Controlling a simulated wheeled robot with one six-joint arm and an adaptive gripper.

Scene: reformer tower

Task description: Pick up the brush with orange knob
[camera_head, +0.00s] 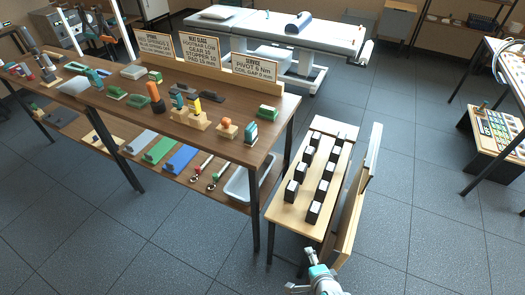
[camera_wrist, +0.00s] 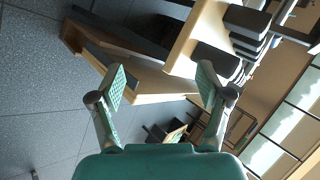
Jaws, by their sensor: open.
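On the wooden table in the head view, an upright orange piece (camera_head: 154,91) stands on a dark base. A small orange knob (camera_head: 226,121) sits on a pale wooden block further right. I cannot tell for sure which of these is the brush. The brush cannot be made out in the wrist view.
A low bench (camera_head: 291,212) with several dark blocks and an upright wooden panel (camera_head: 356,205) stand close to my gripper. Signs (camera_head: 200,50) line the table's back. A lower shelf holds mats, wrenches and a pale tray (camera_head: 243,183).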

